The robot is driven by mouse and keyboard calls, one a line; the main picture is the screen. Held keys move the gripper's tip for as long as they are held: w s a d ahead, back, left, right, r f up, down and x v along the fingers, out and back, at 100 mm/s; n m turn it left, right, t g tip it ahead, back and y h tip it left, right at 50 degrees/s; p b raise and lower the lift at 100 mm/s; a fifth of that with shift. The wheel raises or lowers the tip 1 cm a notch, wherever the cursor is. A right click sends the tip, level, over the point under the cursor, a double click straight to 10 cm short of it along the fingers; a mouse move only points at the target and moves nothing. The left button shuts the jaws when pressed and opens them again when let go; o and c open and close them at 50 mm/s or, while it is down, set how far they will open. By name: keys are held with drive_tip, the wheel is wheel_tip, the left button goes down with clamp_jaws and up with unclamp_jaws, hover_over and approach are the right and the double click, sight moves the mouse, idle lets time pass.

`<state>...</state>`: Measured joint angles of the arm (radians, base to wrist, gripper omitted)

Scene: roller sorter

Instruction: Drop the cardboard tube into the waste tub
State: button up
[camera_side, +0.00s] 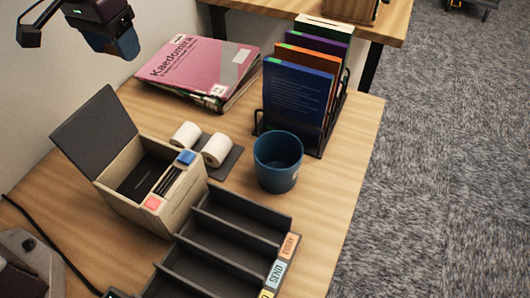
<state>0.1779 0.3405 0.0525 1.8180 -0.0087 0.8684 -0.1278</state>
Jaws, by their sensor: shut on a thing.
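My gripper (112,40) is dark and cut by the top-left edge, high over the back left of the desk. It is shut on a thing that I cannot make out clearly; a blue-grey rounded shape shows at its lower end. No brown cardboard tube can be told apart. A round blue tub (278,160), likely the waste tub, stands upright and open at centre right. My gripper is well to its left and above it. Two white rolls, one left (186,135) and one right (217,149), rest by a dark pad left of the tub.
An open-lidded box (150,205) stands at left. A dark labelled compartment tray (240,215) lies in front of the tub. Behind are a black rack (318,137) of upright books and a pink book (200,70). Bare desk lies right of the tub, up to the edge.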

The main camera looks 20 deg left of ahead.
drive_tip(key=w+d, duration=0.2)
drive_tip(key=d, duration=1.3)
drive_tip(key=w+d, duration=0.2)
drive_tip(key=d, duration=1.2)
drive_tip(key=shift+w+d+f, duration=0.1)
drive_tip(key=shift+d+f, duration=0.05)
drive_tip(key=shift+f, duration=3.65)
drive_tip(key=shift+d+f, duration=0.1)
drive_tip(key=shift+f, duration=3.7)
drive_tip(key=o, duration=1)
drive_tip(key=shift+c, duration=0.2)
drive_tip(key=shift+r, duration=0.1)
